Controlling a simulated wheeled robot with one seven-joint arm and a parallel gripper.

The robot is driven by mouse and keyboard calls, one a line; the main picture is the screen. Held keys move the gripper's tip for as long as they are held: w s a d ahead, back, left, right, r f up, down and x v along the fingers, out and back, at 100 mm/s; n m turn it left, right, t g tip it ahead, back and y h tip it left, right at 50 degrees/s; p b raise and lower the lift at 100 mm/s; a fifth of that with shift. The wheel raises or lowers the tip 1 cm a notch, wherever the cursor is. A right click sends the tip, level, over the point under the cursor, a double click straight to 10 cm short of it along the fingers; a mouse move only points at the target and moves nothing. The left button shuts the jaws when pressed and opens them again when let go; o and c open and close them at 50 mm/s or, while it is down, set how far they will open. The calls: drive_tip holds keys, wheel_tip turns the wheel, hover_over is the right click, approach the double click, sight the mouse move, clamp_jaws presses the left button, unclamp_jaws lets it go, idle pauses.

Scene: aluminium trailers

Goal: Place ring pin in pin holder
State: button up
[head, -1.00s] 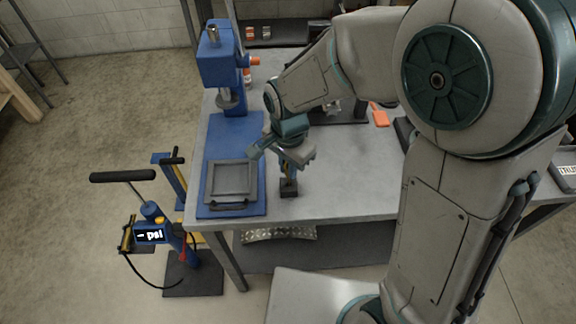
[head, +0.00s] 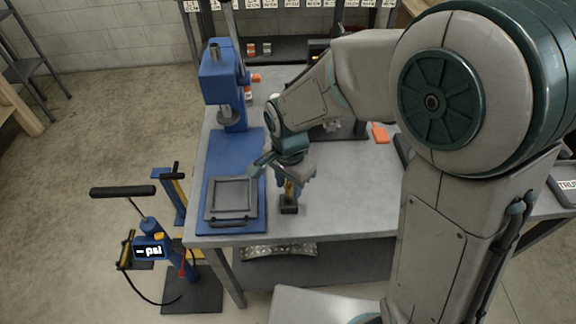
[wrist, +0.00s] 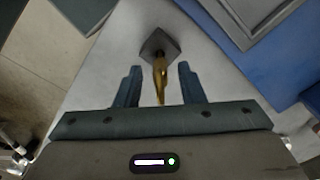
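A brass-coloured ring pin (wrist: 160,80) stands up from a small dark pin holder (wrist: 158,45) in the wrist view. In the head view the pin (head: 288,189) shows partly behind the fingers, and the holder (head: 289,206) sits on the grey table near its front edge. My gripper (wrist: 160,84) is open, with one finger on each side of the pin and a visible gap on both sides. In the head view my gripper (head: 286,184) points down above the holder. I cannot tell how deep the pin sits.
A blue press (head: 222,85) stands left on the table, with a grey square tray (head: 231,199) on its blue base close beside the holder. A blue pump with a gauge (head: 152,247) stands on the floor at left. The tabletop right of the holder is clear.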

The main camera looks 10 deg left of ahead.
wheel_tip(320, 180, up, 11)
drive_tip(key=s+d+n+t, duration=0.1)
drive_tip(key=s+d+n, duration=0.2)
drive_tip(key=d, duration=0.8)
drive_tip(key=s+d+n+t, duration=0.2)
drive_tip(key=s+d, duration=0.3)
drive_tip(key=d, duration=0.6)
drive_tip(key=shift+d+r+n, duration=0.25)
drive_tip(key=shift+r+n, duration=0.15)
drive_tip(key=shift+n, duration=0.3)
idle(0.4)
